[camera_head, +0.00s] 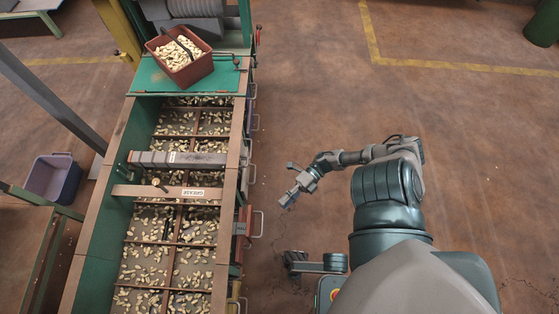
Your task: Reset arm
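My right gripper (289,198) hangs over the bare floor to the right of the hopper machine, at the end of my bent arm. It is apart from the machine's side handles. It is small and dark here, so I cannot tell whether its fingers are open or shut, and I see nothing held in it. My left gripper is not clearly visible.
A long green hopper (103,264) with divided compartments of pale nuts runs along the left. A red-brown crate (168,72) of nuts stands on its green top (222,84). A purple bin (53,176) stands far left. The brown floor (470,150) is clear at right.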

